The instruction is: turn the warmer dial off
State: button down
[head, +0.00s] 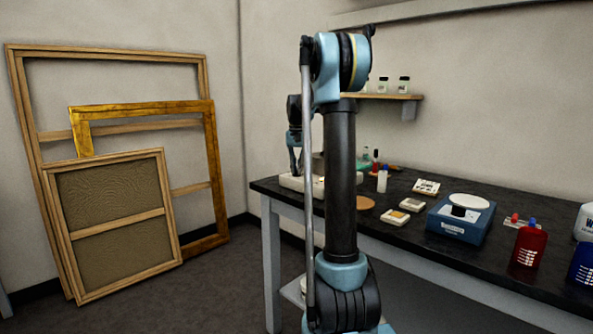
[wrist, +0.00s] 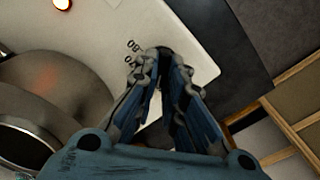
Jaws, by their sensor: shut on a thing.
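The warmer is a white box at the back left end of the black table in the head view (head: 290,184). Its white top fills the middle of the wrist view (wrist: 110,20), with printed numbers beside the fingertips and a lit orange lamp (wrist: 62,4) near the upper edge. My gripper (wrist: 160,58) reaches down to this top, its fingertips closed together over the dial. The dial is mostly hidden by the fingertips, so its pointer cannot be read. In the head view my gripper (head: 298,168) is small and stands over the warmer, partly behind my arm.
A round metal pot (wrist: 50,95) sits on the warmer, left of my gripper. Wooden frames (head: 110,225) lean on the wall at the left.

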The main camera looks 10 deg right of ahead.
jog(key=n, duration=0.4)
jog(key=shift+w+a+n, duration=0.1)
jog(key=shift+a+n, duration=0.05)
jog(key=shift+n, duration=0.15)
jog(key=shift+a+n, duration=0.1)
jog(key=shift+n, duration=1.7)
jog(key=c, duration=1.7)
grip_release()
notch_tip(320, 180, up, 12)
